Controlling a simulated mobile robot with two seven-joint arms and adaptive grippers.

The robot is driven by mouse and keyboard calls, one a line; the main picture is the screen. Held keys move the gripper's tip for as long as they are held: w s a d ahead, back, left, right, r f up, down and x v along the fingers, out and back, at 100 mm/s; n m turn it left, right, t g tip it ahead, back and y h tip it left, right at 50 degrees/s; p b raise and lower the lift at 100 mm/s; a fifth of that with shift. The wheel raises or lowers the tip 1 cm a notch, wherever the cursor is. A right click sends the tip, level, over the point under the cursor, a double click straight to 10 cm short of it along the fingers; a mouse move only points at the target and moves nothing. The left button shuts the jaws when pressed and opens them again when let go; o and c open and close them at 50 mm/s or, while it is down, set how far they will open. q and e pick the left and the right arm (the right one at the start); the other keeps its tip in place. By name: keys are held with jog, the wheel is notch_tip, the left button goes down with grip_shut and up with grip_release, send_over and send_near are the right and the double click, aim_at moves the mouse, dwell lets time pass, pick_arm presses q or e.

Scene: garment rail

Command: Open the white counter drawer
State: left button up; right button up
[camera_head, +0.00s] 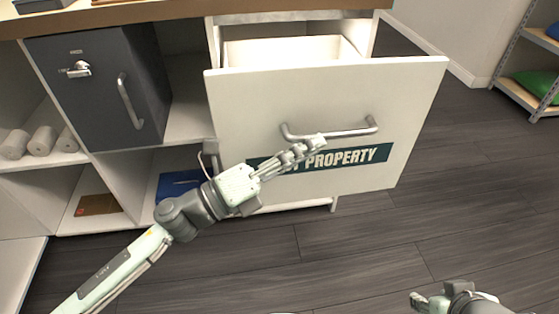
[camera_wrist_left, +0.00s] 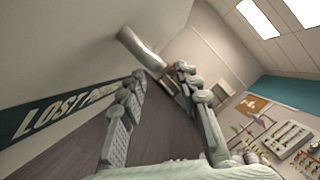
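The white counter drawer (camera_head: 230,110) is pulled out from the counter, with its inside showing behind the front panel. Its front has a curved metal handle (camera_head: 352,131) and a dark label reading "PROPERTY", partly covered by my left gripper. My left gripper (camera_head: 318,142) is at the left part of the handle. In the left wrist view its fingers (camera_wrist_left: 160,74) are apart, and the handle (camera_wrist_left: 142,48) lies just beyond and between the fingertips; contact is unclear. My right gripper (camera_head: 418,300) is at the bottom right, away from the drawer, and mostly cut off.
A grey safe-like box (camera_head: 95,90) with its own handle sits in the counter to the left of the drawer. Open shelves hold rolled items (camera_head: 42,142) and a blue item (camera_head: 180,183). A metal rack (camera_head: 525,70) stands far right. The floor (camera_head: 350,245) before the drawer is clear.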

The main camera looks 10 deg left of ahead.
pick_arm(q)
jog(key=v, duration=0.6)
dwell(0.4)
